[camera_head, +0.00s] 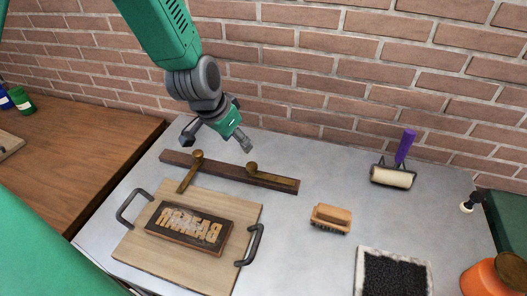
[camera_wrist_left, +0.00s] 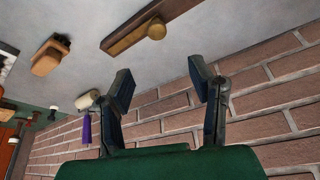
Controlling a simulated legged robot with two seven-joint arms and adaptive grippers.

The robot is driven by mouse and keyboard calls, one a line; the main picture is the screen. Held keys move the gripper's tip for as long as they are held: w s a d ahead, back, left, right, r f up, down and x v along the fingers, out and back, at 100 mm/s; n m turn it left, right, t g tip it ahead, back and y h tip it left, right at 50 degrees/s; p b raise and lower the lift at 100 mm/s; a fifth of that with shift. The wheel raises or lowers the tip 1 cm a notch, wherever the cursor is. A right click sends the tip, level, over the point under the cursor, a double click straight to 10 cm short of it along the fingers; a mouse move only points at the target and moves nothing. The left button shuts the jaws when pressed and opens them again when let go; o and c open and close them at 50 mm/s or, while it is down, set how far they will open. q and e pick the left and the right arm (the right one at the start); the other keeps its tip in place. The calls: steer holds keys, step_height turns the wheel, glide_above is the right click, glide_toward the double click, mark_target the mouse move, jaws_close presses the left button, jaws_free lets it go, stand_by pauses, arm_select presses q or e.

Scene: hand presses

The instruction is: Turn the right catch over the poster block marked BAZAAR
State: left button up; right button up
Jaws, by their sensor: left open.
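The poster block (camera_head: 188,227), with raised BAZAAR letters that read reversed, lies on a light wooden board (camera_head: 185,265). Behind it runs a dark wooden bar (camera_head: 225,173) with two brass catches. The left catch (camera_head: 188,173) points forward toward the board. The right catch (camera_head: 270,175) lies along the bar, its arm pointing right, not over the block. Its round knob also shows in the left wrist view (camera_wrist_left: 157,30). My left gripper (camera_head: 217,141) is open and empty above and behind the bar, apart from the catches; its spread fingers show in the left wrist view (camera_wrist_left: 161,82).
The board has dark handles (camera_head: 252,246) at both sides. A wooden brush (camera_head: 331,217), a purple-handled roller (camera_head: 393,176) and a black inking pad (camera_head: 395,275) stand to the right. A brick wall (camera_head: 300,60) rises close behind. The table between bar and roller is clear.

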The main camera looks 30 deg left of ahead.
mark_target(251, 165)
arm_select(q)
steer(key=x, duration=1.2)
steer(key=shift+s+f, duration=0.2)
steer(key=shift+f, duration=0.25)
steer(key=shift+w+d+f, duration=0.1)
steer(key=shift+f, duration=0.1)
steer(key=shift+d, duration=0.1)
jaws_close()
